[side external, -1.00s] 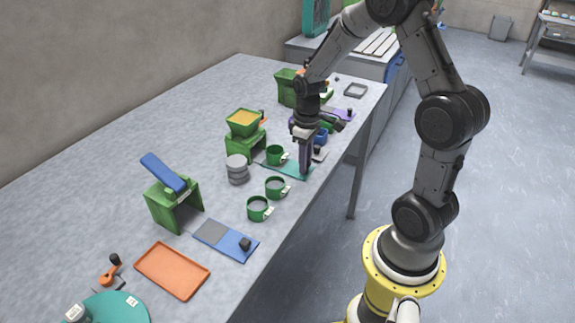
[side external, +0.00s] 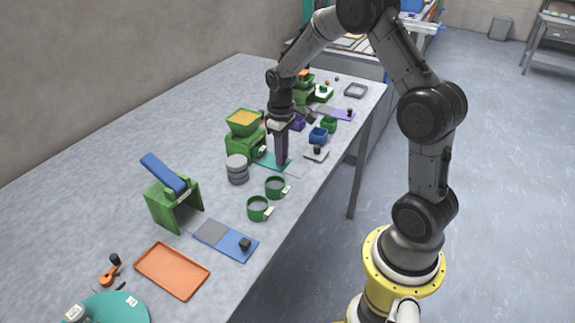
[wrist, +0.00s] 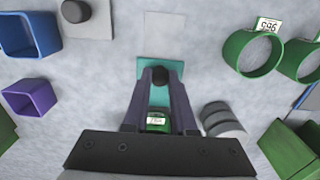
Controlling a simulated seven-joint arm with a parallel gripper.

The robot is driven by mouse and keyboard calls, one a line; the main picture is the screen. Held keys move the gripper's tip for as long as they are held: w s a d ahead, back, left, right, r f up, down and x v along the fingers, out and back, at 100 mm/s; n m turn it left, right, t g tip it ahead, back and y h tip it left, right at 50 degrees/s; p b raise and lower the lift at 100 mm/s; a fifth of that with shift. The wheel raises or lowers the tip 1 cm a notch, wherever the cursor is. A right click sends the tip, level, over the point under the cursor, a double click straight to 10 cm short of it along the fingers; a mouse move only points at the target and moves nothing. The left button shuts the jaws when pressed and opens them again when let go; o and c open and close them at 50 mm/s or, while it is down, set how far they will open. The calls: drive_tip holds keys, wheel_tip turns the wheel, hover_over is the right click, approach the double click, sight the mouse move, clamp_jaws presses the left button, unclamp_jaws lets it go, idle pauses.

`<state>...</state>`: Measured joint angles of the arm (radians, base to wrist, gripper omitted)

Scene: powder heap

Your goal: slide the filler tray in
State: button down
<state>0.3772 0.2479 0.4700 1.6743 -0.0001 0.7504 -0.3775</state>
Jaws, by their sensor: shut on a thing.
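The teal tray (side external: 268,160) lies on the table at the front of the green filler (side external: 243,147), which has a hopper (side external: 243,122) of orange-yellow powder. In the wrist view the tray (wrist: 146,67) carries a black knob (wrist: 161,76). My gripper (side external: 281,164) points down and is shut on this knob; its fingers (wrist: 160,80) stand either side of it. A green cup (wrist: 158,122) with a label shows between the fingers, at the tray's filler end. In the side view the cup is mostly hidden by my gripper and the filler, with its label showing.
A stack of grey discs (side external: 237,169) stands close beside the filler. Two green cups (side external: 275,187) (side external: 259,208) stand nearer the camera. A blue cup (side external: 318,135) and a grey plate with a black knob (side external: 317,152) lie beyond. A blue-grey slide (side external: 228,241) lies in front.

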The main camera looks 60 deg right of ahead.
sight(273, 161)
drive_tip(key=shift+w+r, duration=0.1)
drive_tip(key=shift+w, duration=1.45)
drive_tip(key=c, duration=0.8)
unclamp_jaws()
wheel_tip(273, 161, up, 7)
drive_tip(key=shift+r, duration=0.2)
drive_tip(key=shift+s, duration=0.1)
